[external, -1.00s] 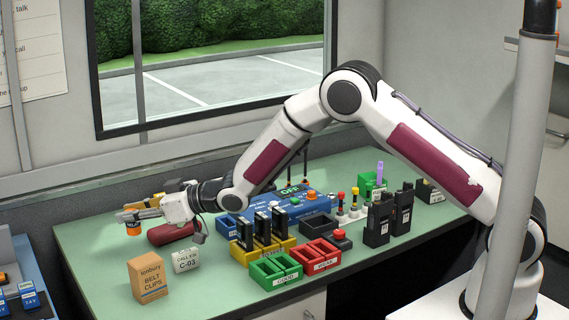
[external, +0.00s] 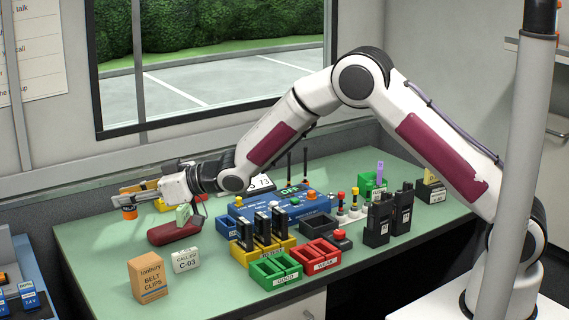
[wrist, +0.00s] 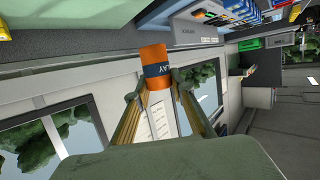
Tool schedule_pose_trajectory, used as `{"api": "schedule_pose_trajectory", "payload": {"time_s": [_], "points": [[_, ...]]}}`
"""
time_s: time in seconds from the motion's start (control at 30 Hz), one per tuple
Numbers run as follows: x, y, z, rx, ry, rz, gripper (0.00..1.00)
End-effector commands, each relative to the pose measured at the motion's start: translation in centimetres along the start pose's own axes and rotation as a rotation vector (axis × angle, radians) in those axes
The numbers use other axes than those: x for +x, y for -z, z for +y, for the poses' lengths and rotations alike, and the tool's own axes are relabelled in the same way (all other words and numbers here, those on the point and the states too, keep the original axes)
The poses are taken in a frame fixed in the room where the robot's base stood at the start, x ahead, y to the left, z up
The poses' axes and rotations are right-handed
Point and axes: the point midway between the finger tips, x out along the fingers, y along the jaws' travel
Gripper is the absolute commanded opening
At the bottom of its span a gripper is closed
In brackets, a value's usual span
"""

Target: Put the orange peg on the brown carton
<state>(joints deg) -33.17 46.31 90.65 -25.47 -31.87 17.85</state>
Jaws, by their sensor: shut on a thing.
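The orange peg (external: 129,212), with a dark label band, is held off the table at the far left. My gripper (external: 133,197) is shut on it from above its lower part, and reaches in from the right. In the wrist view the orange peg (wrist: 154,54) shows between the two fingertips of my gripper (wrist: 157,78). The brown carton (external: 148,279), marked "BELT CLIPS", stands upright on the front left of the green table. The peg is apart from the carton, above and farther back in the external view.
A yellow rack (external: 262,249) with black devices and a green tray (external: 276,269) stand farther right.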

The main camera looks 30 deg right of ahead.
Motion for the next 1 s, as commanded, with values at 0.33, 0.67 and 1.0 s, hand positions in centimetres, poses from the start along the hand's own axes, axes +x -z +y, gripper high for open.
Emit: {"api": "schedule_pose_trajectory", "payload": {"time_s": [0.33,0.67,1.0], "points": [[-4.5,4.4,-4.5,-0.042,0.131,0.002,0.02],[-7.6,3.1,-8.5,-0.075,0.249,-0.002,0.02],[-7.8,2.8,-8.9,-0.078,0.254,0.000,0.02]]}}
